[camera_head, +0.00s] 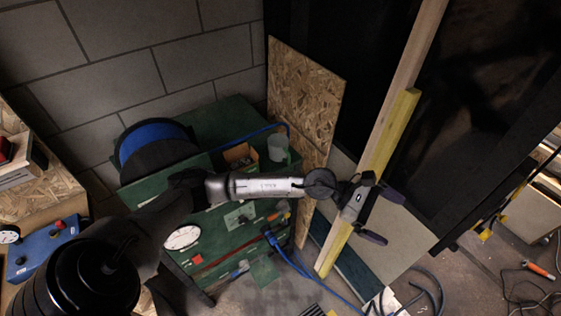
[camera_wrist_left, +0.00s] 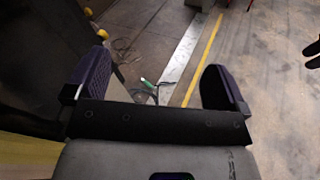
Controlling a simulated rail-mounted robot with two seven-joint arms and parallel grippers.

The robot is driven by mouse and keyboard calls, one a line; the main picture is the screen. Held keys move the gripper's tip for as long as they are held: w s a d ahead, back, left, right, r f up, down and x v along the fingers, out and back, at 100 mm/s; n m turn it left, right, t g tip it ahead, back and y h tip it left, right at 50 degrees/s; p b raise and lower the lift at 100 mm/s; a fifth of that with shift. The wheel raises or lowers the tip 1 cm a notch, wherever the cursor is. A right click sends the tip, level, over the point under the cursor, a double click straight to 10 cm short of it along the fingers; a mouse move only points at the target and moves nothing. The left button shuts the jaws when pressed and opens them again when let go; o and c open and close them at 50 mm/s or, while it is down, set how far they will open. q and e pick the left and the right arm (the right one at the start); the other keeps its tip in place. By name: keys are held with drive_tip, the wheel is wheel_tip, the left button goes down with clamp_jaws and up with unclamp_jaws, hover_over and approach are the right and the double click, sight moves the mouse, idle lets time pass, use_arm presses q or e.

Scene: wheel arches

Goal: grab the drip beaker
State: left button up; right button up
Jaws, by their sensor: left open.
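A pale green-grey cup that looks like the drip beaker (camera_head: 278,147) stands near the back corner of the green bench (camera_head: 236,107), next to a small brown box. My left gripper (camera_head: 378,213) is open and empty, out past the bench to the right of the beaker, in front of a wooden post. The beaker is not in the left wrist view. My left forearm crosses over the bench and hides part of it. My right gripper is not seen.
A chipboard panel (camera_head: 312,92) stands upright behind the beaker. A wooden post (camera_head: 398,130) leans beside my gripper. A blue and black round object (camera_head: 155,146) and the brown box (camera_head: 240,157) are on the bench. Blue hose (camera_head: 312,277) and cables trail on the floor.

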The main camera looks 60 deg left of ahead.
use_arm(q)
drive_tip(key=w+a+f+m+g+y+b, duration=0.25)
drive_tip(key=a+f+m+y, duration=0.3)
drive_tip(key=a, duration=0.45)
drive_tip(key=s+a+r+g+y+b, duration=0.15)
drive_tip(key=a+y, duration=0.25)
drive_tip(key=a, duration=0.6)
drive_tip(key=s+a+m+g+y+b, duration=0.15)
drive_tip(key=a+y, duration=0.35)
drive_tip(key=a, duration=0.5)
drive_tip(key=s+a+r+y+b, duration=0.1)
drive_tip(key=a+y+b, duration=0.25)
drive_tip(key=a, duration=0.65)
approach(279, 143)
drive_tip(key=s+d, duration=0.1)
drive_tip(key=d, duration=0.1)
drive_tip(key=shift+g+y, duration=0.25)
drive_tip(key=shift+y, duration=0.05)
drive_tip(key=shift+s+d+p+x, duration=0.1)
drive_tip(key=shift+d+p+x, duration=0.05)
drive_tip(key=shift+x, duration=1.1)
drive_tip(key=shift+s+d+p+x, duration=0.1)
drive_tip(key=shift+s+p+x, duration=0.05)
drive_tip(key=shift+x, duration=1.15)
drive_tip(key=shift+f, duration=0.1)
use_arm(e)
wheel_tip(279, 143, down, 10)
